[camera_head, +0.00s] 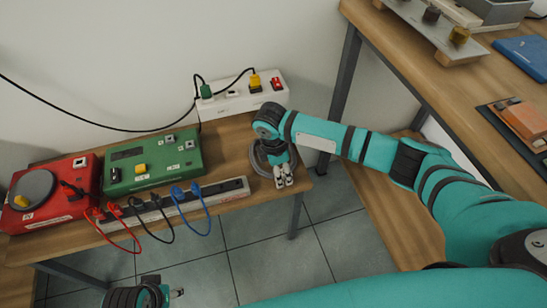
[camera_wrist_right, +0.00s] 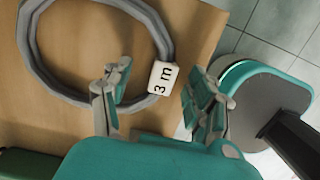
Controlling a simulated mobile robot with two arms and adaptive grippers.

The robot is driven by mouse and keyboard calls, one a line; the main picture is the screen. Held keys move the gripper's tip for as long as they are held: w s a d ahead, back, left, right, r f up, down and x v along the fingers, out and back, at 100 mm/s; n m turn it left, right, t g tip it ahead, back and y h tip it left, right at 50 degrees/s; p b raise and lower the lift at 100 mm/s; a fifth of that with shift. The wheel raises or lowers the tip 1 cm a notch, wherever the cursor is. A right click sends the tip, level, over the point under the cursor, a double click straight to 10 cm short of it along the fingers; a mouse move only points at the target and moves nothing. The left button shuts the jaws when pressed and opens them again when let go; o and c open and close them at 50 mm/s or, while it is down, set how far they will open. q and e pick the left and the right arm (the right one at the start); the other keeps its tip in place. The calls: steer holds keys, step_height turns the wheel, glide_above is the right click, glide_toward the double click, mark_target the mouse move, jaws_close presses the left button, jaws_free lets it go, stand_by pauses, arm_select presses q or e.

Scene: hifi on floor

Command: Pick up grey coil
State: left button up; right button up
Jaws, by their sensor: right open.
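The grey coil (camera_head: 256,161) lies on the right end of the low wooden table in the head view, partly hidden by my right gripper (camera_head: 284,180). In the right wrist view the coil (camera_wrist_right: 28,45) is a grey ring with a white "3 m" tag (camera_wrist_right: 163,77). My right gripper (camera_wrist_right: 155,88) is open, pointing down over the coil's edge, with the tag between its fingers in this view. I cannot tell whether the fingers touch the coil. Part of my left arm shows at the bottom left of the head view; its finger state is unclear.
A red box (camera_head: 50,195), a green box (camera_head: 152,161) and a power strip (camera_head: 172,206) with red, black and blue cables stand left of the coil. A white socket strip (camera_head: 240,97) stands behind. A higher wooden table (camera_head: 440,75) is at the right.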

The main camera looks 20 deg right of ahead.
steer(key=shift+c, duration=0.4)
jaws_close()
steer(key=shift+r, duration=0.1)
steer(key=shift+r, duration=0.45)
step_height(320, 180, up, 8)
steer(key=p, duration=0.2)
steer(key=shift+w+f+p, duration=0.1)
steer(key=shift+f+p, duration=0.05)
steer(key=shift+p, duration=0.15)
arm_select(q)
steer(key=s+f+g+p, duration=0.1)
steer(key=s+f, duration=0.2)
steer(key=f, duration=1.1)
steer(key=shift+f+p, duration=0.15)
steer(key=shift+p, duration=0.2)
arm_select(e)
step_height(320, 180, up, 9)
